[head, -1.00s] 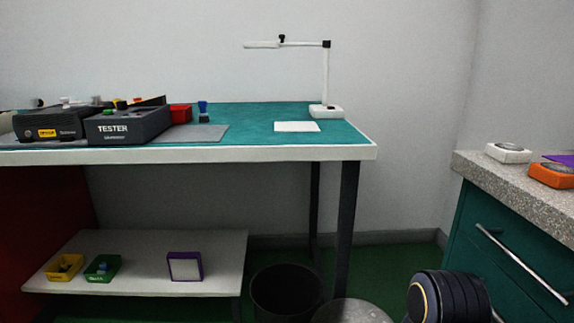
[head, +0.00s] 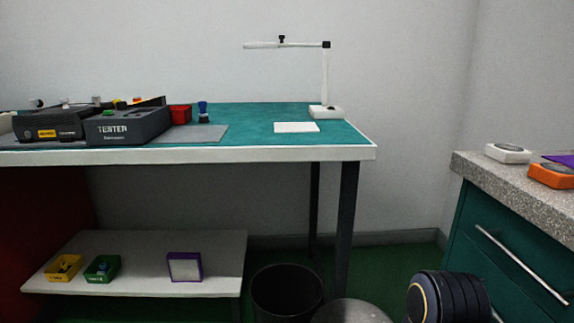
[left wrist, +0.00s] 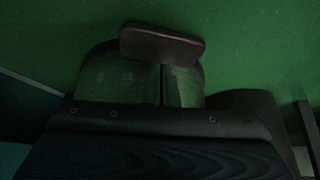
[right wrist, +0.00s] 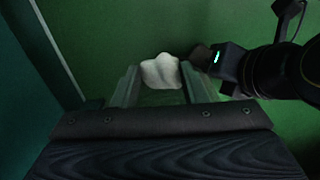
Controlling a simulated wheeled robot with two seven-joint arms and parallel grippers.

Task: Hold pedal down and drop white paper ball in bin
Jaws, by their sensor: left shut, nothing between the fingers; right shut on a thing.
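The white paper ball (right wrist: 160,72) is held between the fingertips of my right gripper (right wrist: 160,86), above the green floor. My left gripper (left wrist: 162,72) is shut and empty, its fingertips at a dark flat pedal (left wrist: 162,45). The pedal overlaps the fingertips in the left wrist view; whether it is pressed down I cannot tell. In the head view a grey round top (head: 350,312), seemingly a bin lid, shows at the bottom edge. The rest of that bin is cut off. Neither gripper shows in the head view.
An open black bin (head: 287,290) stands left of the grey round top, near the leg of the workbench (head: 230,154). A low shelf (head: 140,255) holds small boxes at left. A teal drawer cabinet (head: 515,240) stands at right. My left arm shows beside the right gripper.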

